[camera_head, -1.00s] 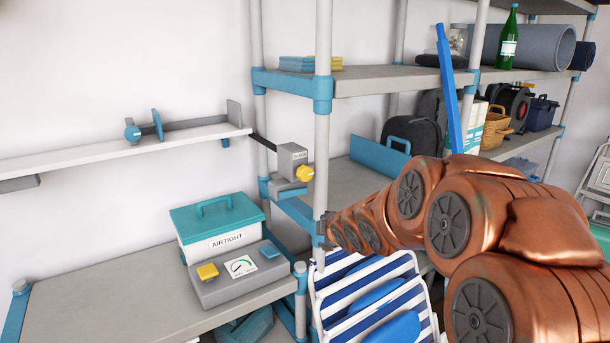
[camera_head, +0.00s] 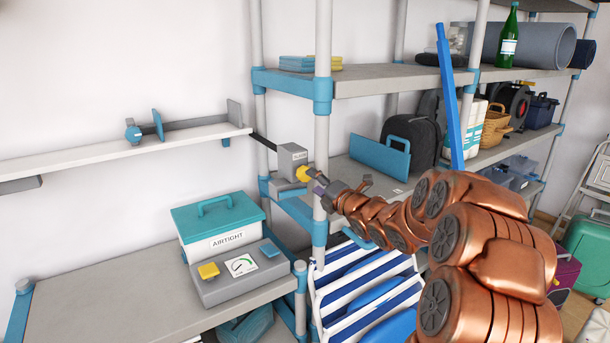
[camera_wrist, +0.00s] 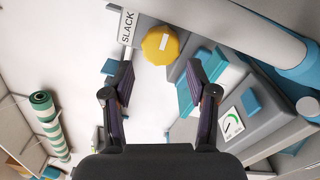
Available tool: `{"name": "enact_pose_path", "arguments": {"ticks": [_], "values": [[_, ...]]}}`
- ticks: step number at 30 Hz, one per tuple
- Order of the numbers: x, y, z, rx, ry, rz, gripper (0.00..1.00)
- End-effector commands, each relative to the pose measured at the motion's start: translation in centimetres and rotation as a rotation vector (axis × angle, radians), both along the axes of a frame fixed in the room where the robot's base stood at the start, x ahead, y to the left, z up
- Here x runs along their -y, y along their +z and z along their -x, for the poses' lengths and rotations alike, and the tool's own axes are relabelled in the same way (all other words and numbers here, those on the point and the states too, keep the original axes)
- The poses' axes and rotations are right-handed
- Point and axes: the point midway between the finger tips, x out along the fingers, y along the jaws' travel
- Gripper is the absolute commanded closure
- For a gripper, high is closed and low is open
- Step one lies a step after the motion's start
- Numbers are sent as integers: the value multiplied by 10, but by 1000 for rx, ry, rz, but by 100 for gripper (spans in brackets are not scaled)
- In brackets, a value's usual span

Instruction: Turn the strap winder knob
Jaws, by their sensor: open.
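The strap winder is a grey box (camera_head: 291,155) with a yellow knob (camera_head: 302,174) on its front, mounted by the shelf post. The knob also shows at the top middle of the wrist view (camera_wrist: 160,45), beside a label reading SLACK. My gripper (camera_head: 318,180) is just right of the knob in the head view. In the wrist view my gripper (camera_wrist: 160,73) is open and empty, its two dark fingers spread below the knob. The knob lies beyond the fingertips, roughly centred between them. Whether a finger touches it cannot be told.
A dark strap runs from the box toward the white wall shelf (camera_head: 120,150). Below stand a teal-lidded AIRTIGHT box (camera_head: 214,243) and a grey gauge box (camera_head: 240,290). Striped folding chairs (camera_head: 365,290) lean underneath.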

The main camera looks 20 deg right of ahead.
Motion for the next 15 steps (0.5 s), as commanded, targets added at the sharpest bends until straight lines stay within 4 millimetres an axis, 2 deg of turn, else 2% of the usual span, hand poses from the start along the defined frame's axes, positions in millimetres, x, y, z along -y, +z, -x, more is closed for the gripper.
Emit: {"name": "enact_pose_path", "arguments": {"ticks": [9,15], "values": [[-9,2,-38,-1,2,-2,42],[-11,-1,-53,-4,2,-2,42]]}}
